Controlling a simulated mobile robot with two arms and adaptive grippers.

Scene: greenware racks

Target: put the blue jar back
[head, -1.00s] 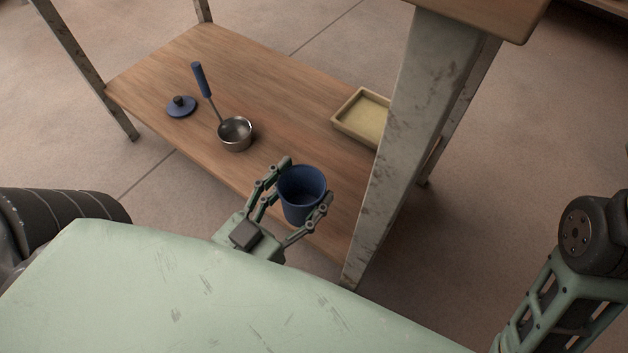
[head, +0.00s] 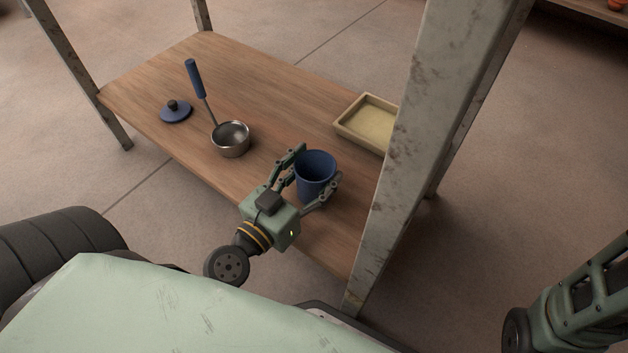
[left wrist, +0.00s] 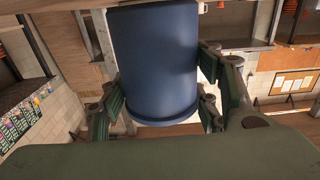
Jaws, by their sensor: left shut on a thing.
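The blue jar (head: 315,172) is an open, lidless cup shape in the head view, near the front right part of the low wooden shelf (head: 240,90). My left gripper (head: 318,178) is shut on the jar, one finger on each side. The jar stands about upright; whether its base touches the shelf cannot be told. In the left wrist view the jar (left wrist: 158,60) fills the middle between the fingers. A blue lid (head: 175,111) with a dark knob lies at the shelf's left. My right gripper is out of view; only part of that arm shows.
A steel ladle (head: 231,140) with a blue handle lies left of the jar. A yellowish tray (head: 368,122) lies behind right, partly hidden by the worn metal post (head: 400,150). That post stands close to the right of my left gripper.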

